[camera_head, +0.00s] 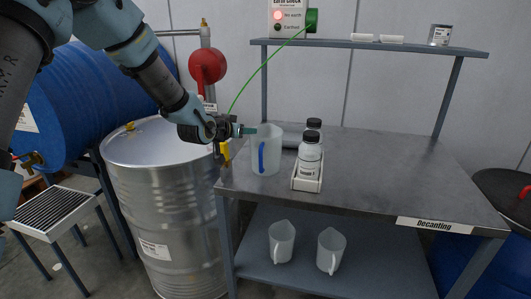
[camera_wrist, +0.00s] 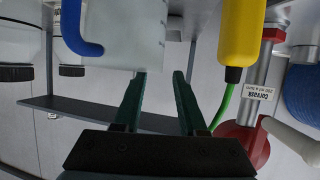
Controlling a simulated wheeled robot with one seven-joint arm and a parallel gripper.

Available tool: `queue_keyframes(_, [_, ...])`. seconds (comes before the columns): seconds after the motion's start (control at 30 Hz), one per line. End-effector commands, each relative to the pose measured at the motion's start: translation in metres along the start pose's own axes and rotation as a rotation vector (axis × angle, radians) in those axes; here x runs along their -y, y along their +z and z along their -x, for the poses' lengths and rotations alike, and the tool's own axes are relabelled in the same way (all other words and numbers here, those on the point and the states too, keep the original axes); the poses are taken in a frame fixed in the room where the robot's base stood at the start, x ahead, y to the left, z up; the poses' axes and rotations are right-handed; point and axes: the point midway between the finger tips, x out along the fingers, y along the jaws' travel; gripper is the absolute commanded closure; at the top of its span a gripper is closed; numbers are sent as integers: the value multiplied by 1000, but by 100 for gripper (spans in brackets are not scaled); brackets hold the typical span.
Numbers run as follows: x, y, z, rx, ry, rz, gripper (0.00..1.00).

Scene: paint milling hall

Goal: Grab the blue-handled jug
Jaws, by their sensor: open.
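The blue-handled jug (camera_head: 270,146) is a translucent white jug standing upright near the left end of the steel table. Its blue handle (camera_head: 261,157) faces the camera. My gripper (camera_head: 249,131) is at the jug's upper left side, level with its rim. In the wrist view, which is upside down, the jug (camera_wrist: 125,35) is just beyond the fingertips and its blue handle (camera_wrist: 74,30) is off to the left. My gripper (camera_wrist: 160,74) is open, with nothing between its green fingers. I cannot tell whether a fingertip touches the jug.
A tray (camera_head: 306,184) with white bottles (camera_head: 309,158) stands right of the jug. A yellow handle (camera_wrist: 241,35) hangs by the table's left end. Two plain jugs (camera_head: 282,243) stand on the lower shelf. A steel drum (camera_head: 160,190) stands left. The table's right side (camera_head: 400,175) is clear.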

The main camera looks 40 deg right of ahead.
Motion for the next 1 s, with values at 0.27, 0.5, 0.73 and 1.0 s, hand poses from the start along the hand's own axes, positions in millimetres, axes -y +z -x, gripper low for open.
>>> queue_keyframes(0.27, [0,-1,-30,1,0,-1,59])
queue_keyframes(0.5, [0,0,-31,0,0,-1,59])
queue_keyframes(0.73, [0,0,-31,0,0,-1,84])
queue_keyframes(1.0, [0,0,-31,1,0,-1,100])
